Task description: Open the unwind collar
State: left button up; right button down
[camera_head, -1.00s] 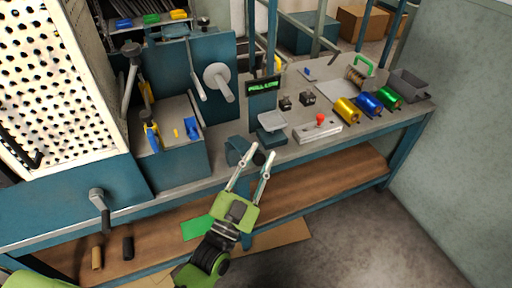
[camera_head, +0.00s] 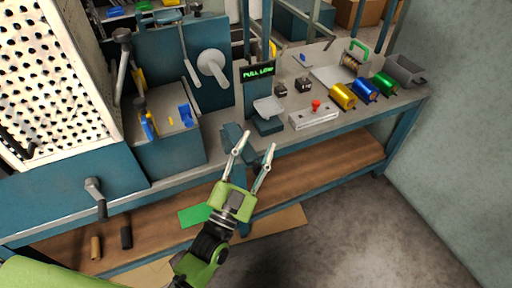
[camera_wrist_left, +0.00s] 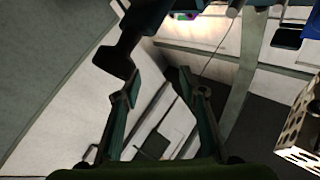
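A pale grey round hub with a short stub shaft (camera_head: 212,68) sits on the blue upright panel (camera_head: 208,102) at the bench's left part. It may be the unwind collar; no label shows. My left gripper (camera_head: 257,146) is open and empty, below and to the right of the hub and well apart from it. Its fingers reach up by the bench's front edge, beside a dark blue bracket (camera_head: 232,132). In the left wrist view the fingers (camera_wrist_left: 162,95) are spread, with a dark part (camera_wrist_left: 120,58) near the left finger. My right gripper is not in view.
A lit green sign (camera_head: 258,71) stands above a small scale-like stand (camera_head: 267,112). A grey block with a red knob (camera_head: 315,107) and gold, blue and green foil rolls (camera_head: 366,89) lie to the right. A perforated lit panel (camera_head: 50,85) stands left.

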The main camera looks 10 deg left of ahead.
pick_arm(q)
jog(key=v, duration=1.2)
